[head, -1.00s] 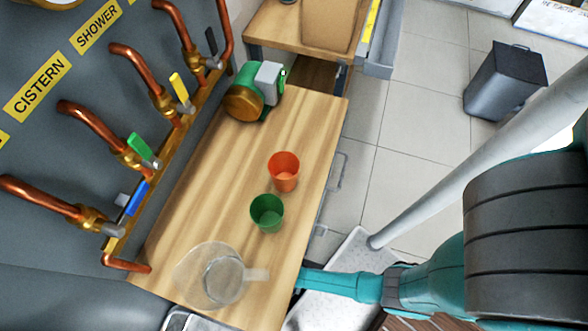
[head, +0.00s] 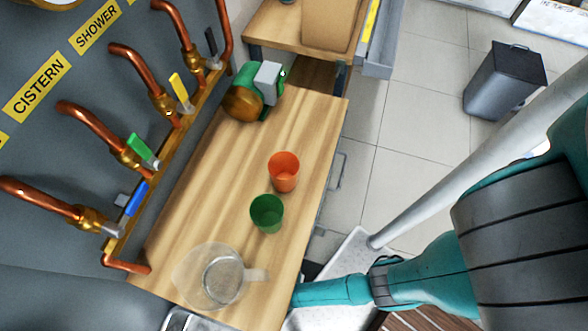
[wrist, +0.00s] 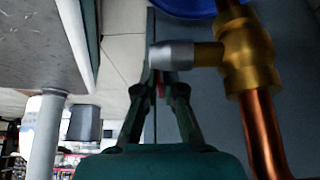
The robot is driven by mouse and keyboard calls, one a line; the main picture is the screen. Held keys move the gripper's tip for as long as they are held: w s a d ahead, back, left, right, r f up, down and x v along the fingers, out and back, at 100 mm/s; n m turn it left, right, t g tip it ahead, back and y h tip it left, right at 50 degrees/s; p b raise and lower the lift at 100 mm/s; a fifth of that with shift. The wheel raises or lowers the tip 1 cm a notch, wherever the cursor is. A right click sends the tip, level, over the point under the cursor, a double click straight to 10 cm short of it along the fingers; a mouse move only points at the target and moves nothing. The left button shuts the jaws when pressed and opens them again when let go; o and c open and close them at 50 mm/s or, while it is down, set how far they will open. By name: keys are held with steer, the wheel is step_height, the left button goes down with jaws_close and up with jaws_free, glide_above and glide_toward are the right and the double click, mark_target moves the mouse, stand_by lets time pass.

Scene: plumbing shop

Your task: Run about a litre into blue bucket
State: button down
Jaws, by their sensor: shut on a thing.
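In the wrist view my gripper (wrist: 160,88) has its two fingers close together around a small red lever (wrist: 161,90), which is mostly hidden between the fingertips. The lever sits under a silver cylindrical end (wrist: 172,55) of a brass valve (wrist: 247,55) on a copper pipe (wrist: 264,130). A blue rounded thing (wrist: 185,7), probably the blue bucket, is cut off by the top edge. Its inside and any water are not visible. In the head view my gripper, this valve and the bucket are out of sight.
In the head view, a clear jug (head: 220,277), a green cup (head: 267,213) and an orange cup (head: 284,172) stand on the wooden bench (head: 225,160). Taps with blue (head: 137,199), green (head: 142,149) and yellow (head: 180,90) levers line the wall. A grey bin (head: 504,80) stands on open floor.

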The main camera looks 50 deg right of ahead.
steer(key=c, duration=1.3)
jaws_free()
steer(key=v, duration=1.2)
